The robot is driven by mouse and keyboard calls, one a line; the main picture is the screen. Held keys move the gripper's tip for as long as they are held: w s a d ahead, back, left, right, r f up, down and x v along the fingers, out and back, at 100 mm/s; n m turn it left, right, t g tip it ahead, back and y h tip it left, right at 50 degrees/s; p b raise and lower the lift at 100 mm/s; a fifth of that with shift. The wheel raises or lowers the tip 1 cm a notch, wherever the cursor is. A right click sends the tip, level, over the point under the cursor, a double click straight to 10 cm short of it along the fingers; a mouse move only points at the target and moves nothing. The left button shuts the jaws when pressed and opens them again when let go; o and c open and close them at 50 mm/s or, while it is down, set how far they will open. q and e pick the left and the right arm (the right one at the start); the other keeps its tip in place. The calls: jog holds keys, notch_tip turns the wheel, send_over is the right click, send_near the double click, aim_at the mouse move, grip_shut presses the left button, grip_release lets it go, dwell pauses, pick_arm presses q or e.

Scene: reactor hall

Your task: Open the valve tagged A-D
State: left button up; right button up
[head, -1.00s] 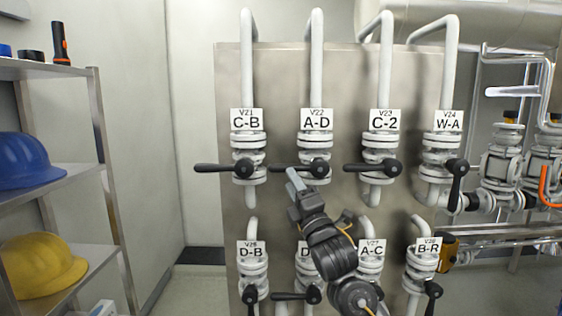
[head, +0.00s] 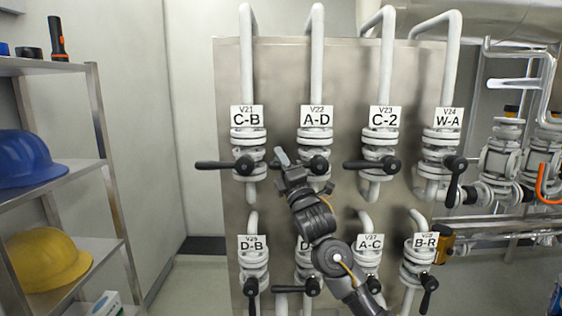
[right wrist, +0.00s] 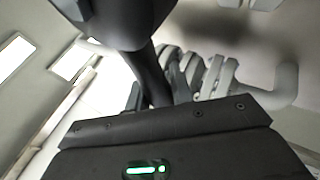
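The valve tagged A-D (head: 316,119) is in the upper row, second from the left, on a white pipe. Its black lever hub (head: 319,164) shows, and the lever runs left, mostly hidden behind my right gripper. My right gripper (head: 282,158) is at the lever's left part, its pale fingertip showing just above lever height. In the right wrist view a dark lever-like bar (right wrist: 152,75) runs down to the gripper, close to the white ribbed valve body (right wrist: 205,75). Whether the fingers are closed on the lever cannot be told. My left gripper is out of view.
Neighbouring valves C-B (head: 246,118), C-2 (head: 384,118) and W-A (head: 448,119) flank it; C-B's lever hub is close to my gripper's left. A lower row includes D-B (head: 253,243) and A-C (head: 370,242). A shelf with a blue helmet (head: 25,160) and yellow helmet (head: 45,260) stands left.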

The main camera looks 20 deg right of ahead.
grip_shut()
